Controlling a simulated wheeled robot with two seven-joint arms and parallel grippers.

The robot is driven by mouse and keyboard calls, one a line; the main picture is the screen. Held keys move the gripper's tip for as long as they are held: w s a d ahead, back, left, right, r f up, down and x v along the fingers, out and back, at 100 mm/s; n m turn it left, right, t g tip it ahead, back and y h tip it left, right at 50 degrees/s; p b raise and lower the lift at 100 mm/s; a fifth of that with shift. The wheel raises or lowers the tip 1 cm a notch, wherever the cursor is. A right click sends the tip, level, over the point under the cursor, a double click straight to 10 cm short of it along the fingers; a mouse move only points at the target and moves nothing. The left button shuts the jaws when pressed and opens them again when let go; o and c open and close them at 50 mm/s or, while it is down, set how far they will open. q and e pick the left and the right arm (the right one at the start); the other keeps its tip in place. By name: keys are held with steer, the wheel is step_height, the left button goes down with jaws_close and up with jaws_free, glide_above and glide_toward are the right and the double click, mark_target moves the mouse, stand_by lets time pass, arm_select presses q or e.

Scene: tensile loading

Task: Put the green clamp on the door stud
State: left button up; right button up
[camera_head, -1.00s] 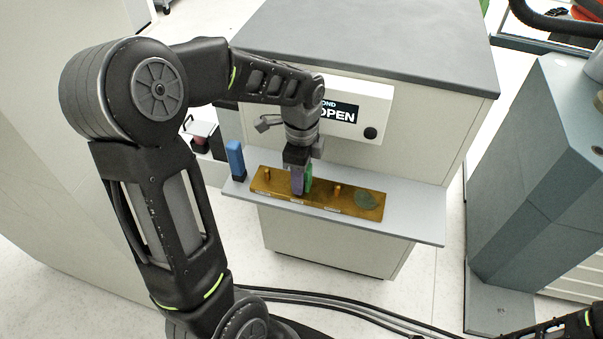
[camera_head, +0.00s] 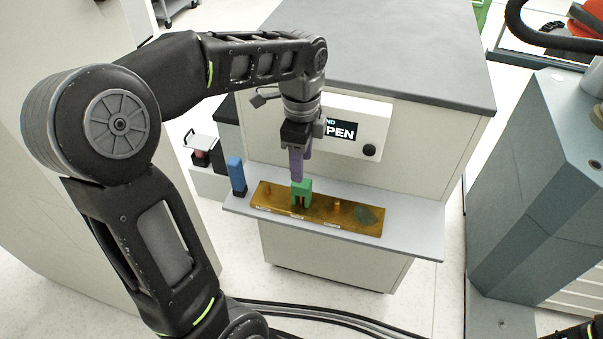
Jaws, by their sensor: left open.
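The green clamp (camera_head: 302,192) stands upright, legs down, on the orange-brown board (camera_head: 318,211); it seems to straddle a peg, but its legs hide that spot. Short pegs stand on the board to its left (camera_head: 267,190) and right (camera_head: 337,207). The labels on the board's front edge are too small to read, so I cannot tell which peg is the door stud. My left gripper (camera_head: 297,178), with purple fingers pointing down, is open and empty just above the clamp.
The board lies on a grey shelf (camera_head: 415,229) in front of a cabinet with a lit display (camera_head: 342,130). A blue upright object (camera_head: 236,175) stands left of the board. A dark green flat piece (camera_head: 366,216) lies at the board's right end. The shelf's right end is clear.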

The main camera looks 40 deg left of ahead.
arm_select(q)
steer(key=shift+r, duration=0.95)
